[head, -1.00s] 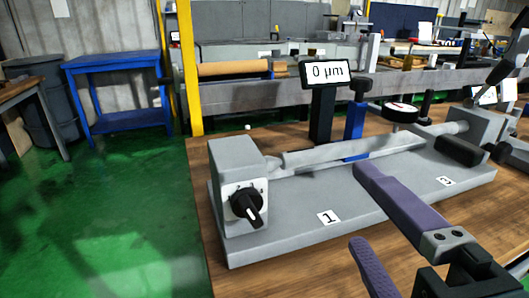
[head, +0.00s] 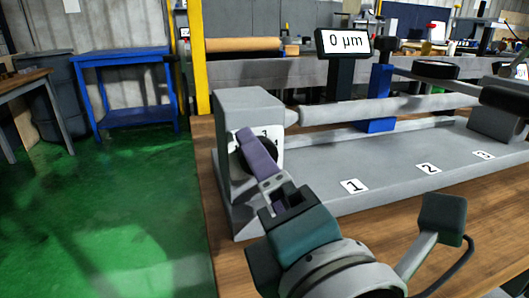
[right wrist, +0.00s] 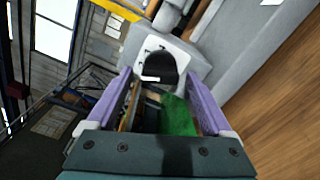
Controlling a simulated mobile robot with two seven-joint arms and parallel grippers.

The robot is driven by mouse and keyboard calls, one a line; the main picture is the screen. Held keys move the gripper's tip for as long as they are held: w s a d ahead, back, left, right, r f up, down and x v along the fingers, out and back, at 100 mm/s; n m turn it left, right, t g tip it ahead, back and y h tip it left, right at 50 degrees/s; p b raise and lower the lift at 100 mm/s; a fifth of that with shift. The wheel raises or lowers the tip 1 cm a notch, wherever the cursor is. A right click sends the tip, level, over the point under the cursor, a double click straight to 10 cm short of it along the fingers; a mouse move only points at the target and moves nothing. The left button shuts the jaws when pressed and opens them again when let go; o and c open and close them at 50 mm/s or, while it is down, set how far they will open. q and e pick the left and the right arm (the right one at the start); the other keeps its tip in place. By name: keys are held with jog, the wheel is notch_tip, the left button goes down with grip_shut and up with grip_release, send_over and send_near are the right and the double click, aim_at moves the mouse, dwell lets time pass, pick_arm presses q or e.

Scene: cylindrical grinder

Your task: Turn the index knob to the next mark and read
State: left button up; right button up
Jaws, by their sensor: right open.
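The black index knob (head: 270,158) is on a white dial plate at the front of the grey headstock (head: 248,105), partly hidden by my right gripper in the head view. In the right wrist view the knob (right wrist: 160,68) sits ahead of and between the open purple fingertips, with a light pointer line. My right gripper (head: 246,138) is open with its fingers reaching toward the knob; contact cannot be told. It also shows in the right wrist view (right wrist: 160,82). The display (head: 348,41) reads 0 µm. My left gripper is not in view.
The long grey bar (head: 390,107) runs right from the headstock above the grey bed (head: 390,165), which carries cards 1, 2 and 3. A blue table (head: 125,85) stands beyond open green floor at left.

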jog(key=shift+w+a, duration=0.15)
jog(key=shift+w, duration=0.4)
jog(key=shift+c, duration=0.2)
jog(key=c, duration=1.3)
